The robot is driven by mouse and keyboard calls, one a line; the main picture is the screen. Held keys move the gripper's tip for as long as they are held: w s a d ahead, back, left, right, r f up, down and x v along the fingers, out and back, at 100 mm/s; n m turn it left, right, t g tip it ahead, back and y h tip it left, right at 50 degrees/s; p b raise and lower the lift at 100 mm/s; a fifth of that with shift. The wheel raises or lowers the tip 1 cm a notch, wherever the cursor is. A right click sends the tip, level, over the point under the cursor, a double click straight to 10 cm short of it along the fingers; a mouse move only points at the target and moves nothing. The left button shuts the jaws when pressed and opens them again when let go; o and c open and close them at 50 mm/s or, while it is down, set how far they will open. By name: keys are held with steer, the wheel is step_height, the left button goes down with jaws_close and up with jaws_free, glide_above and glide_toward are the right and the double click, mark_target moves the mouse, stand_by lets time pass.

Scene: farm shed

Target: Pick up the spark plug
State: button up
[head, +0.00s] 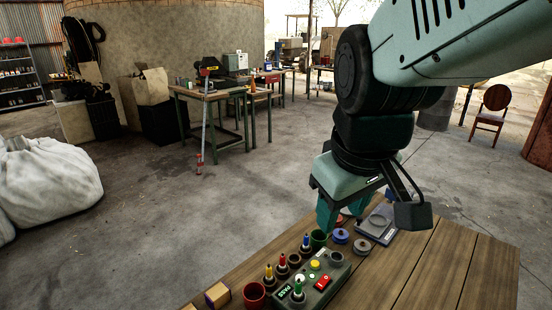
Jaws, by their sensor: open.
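Several small upright pieces with coloured tips stand at the front of the wooden table; they look like spark plugs in dark holders. One has a blue tip (305,242), one red (282,262), one yellow (269,274). Which is the task's spark plug I cannot tell. My gripper (328,215) is open and points down above the far part of the table, beyond the blue-tipped piece. Its fingers partly hide what lies behind them; I see nothing held.
The tester box (321,285) has a red switch and a yellow button. The right side of the table (450,270) is bare.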

steer(key=w+a+f+n+g, duration=0.2)
steer(key=w+f+n, duration=0.6)
steer(key=f, duration=0.4)
steer(key=n+g, duration=0.2)
steer(key=n, duration=0.1)
glide_toward(299, 283)
steer(key=shift+w, duration=0.1)
step_height(299, 283, down, 5)
steer(key=shift+d+f, duration=0.1)
steer(key=shift+f, duration=3.1)
jaws_close()
